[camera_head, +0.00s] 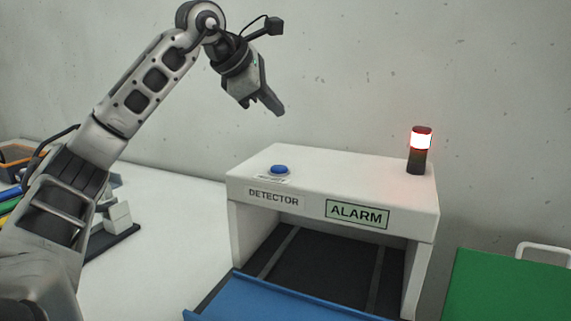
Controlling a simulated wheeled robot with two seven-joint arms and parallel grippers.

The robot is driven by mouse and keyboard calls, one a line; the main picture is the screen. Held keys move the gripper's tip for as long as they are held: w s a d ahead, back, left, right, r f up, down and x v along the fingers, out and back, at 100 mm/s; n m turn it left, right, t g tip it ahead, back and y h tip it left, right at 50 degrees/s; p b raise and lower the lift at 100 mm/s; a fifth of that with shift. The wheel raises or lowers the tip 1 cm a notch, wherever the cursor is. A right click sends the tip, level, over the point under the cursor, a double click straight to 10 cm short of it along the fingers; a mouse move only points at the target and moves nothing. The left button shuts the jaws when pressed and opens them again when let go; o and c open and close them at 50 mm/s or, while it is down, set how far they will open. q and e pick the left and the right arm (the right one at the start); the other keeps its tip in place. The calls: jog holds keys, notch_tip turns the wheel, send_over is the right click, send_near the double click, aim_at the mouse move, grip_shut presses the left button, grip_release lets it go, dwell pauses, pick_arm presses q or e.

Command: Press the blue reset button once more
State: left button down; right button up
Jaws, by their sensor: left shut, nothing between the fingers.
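The blue reset button (280,169) sits on the top left of the white detector box (335,170), behind a small label. The box front carries a "DETECTOR" label and a green "ALARM" label (357,214). A lamp (420,150) on the box's right rear glows red and white. My left gripper (273,108) is shut and empty. It appears above the button in the picture, clearly apart from it, fingers pointing down and right. My right gripper is not in view.
A blue tray or belt edge (280,300) lies in front of the box's dark opening. A green panel (510,287) with a white handle stands at the right. Coloured bins (15,190) and grey blocks (118,216) are at the left, partly behind my arm. White table space is free left of the box.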

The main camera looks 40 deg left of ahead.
pick_arm(q)
jog(key=b, duration=0.7)
send_over(274, 169)
notch_tip(274, 169, down, 7)
jog(key=shift+f, duration=0.1)
jog(key=shift+f+b, duration=0.55)
jog(key=shift+f, duration=0.25)
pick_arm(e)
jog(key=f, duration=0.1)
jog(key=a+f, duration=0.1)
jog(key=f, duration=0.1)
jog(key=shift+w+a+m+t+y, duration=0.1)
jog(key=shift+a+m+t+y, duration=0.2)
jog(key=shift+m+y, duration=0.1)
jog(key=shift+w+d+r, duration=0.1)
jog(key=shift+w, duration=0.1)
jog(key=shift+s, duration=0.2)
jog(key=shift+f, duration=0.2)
